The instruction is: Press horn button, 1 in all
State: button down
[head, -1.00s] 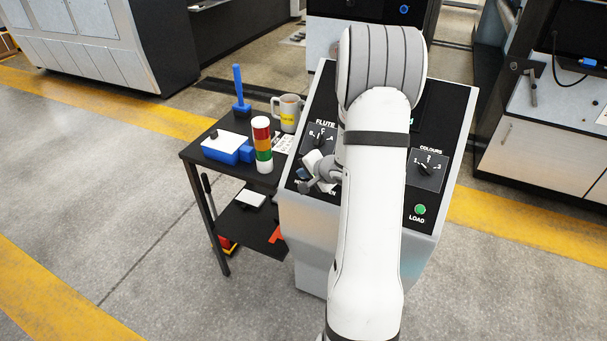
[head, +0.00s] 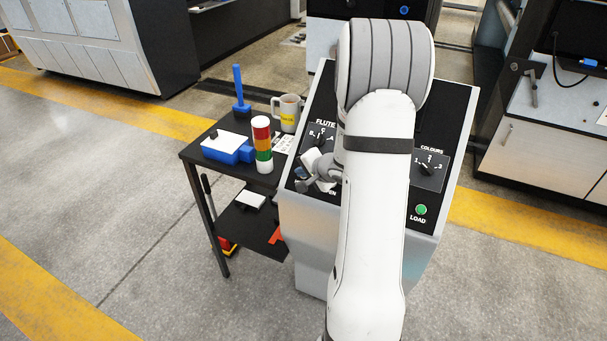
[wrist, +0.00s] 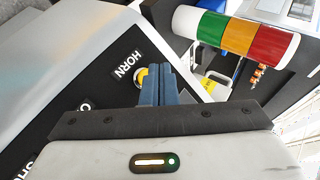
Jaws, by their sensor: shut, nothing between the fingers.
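The horn button is a yellow round button (wrist: 141,78) beside the white HORN label (wrist: 128,64) on the black panel in the wrist view. My gripper (wrist: 160,70) is shut and empty, its blue-grey fingertips overlapping the button's right side in that view. Whether they touch the button I cannot tell. In the head view my gripper (head: 303,184) is at the lower left of the console panel (head: 455,125), mostly behind my arm. The horn button is hidden there.
A red, yellow and green signal tower (head: 262,146) stands on the black side table (head: 192,152), close to my gripper. A blue-and-white box (head: 228,147) and a mug (head: 287,113) are on the table. The flute dial (head: 320,136), colours dial (head: 428,168) and green load button (head: 421,210) are on the console.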

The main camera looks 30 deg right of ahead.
jog(key=shift+s+a+r, duration=0.35)
jog(key=shift+a+r, duration=0.1)
jog(key=shift+r, duration=0.15)
jog(key=shift+s+a+r, duration=0.3)
jog(key=shift+a+r, duration=0.1)
jog(key=shift+r, duration=0.25)
jog(key=shift+s+a+r, duration=0.35)
jog(key=shift+a+r, duration=0.1)
jog(key=shift+r, duration=0.15)
jog(key=s+a+r+n+g+y, duration=0.2)
jog(key=s+a+r+n, duration=0.25)
jog(key=a, duration=0.45)
jog(key=s+a+r+n+g+y, duration=0.25)
jog(key=s+a+n, duration=0.2)
jog(key=a, duration=0.35)
jog(key=s+r+n+g+h, duration=0.1)
jog(key=s+n+h, duration=0.1)
jog(key=s, duration=0.6)
jog(key=s+d+r+n+g+h, duration=0.1)
jog(key=s+r+n+h, duration=0.1)
jog(key=s+h, duration=0.2)
jog(key=s, duration=0.3)
jog(key=shift+s+d+r+n+g, duration=0.2)
jog(key=shift+s+n+g, duration=0.1)
jog(key=shift+s+g, duration=0.05)
